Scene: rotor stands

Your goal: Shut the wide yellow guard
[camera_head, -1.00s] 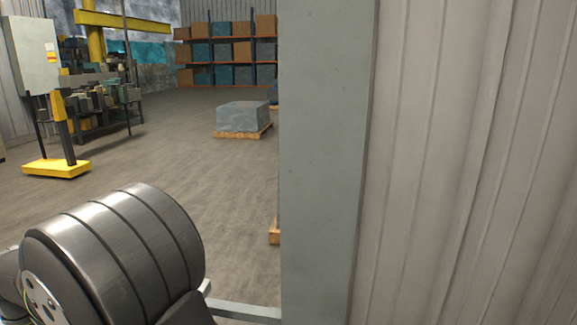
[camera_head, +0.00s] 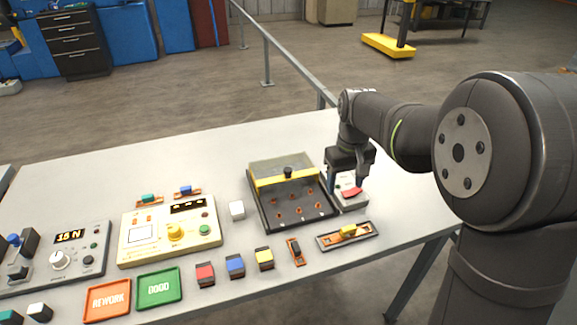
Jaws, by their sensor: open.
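The wide yellow guard (camera_head: 268,181) is a clear panel with a yellow front bar and a black knob, on a dark tray (camera_head: 262,214). It covers the tray's back part; the front part, with several small orange-brown pieces, shows uncovered. I cannot tell whether the panel is tilted up or lies back flat. My gripper (camera_head: 347,187) is open, pointing down, just right of the tray and apart from the guard. Its fingers are over or around a small pale box with a red top (camera_head: 352,193); contact is unclear.
Left are a cream control panel (camera_head: 137,255), a grey panel (camera_head: 88,240), red REWORK (camera_head: 107,300) and green GOOD (camera_head: 158,288) trays, and several coloured blocks. The table's back is clear.

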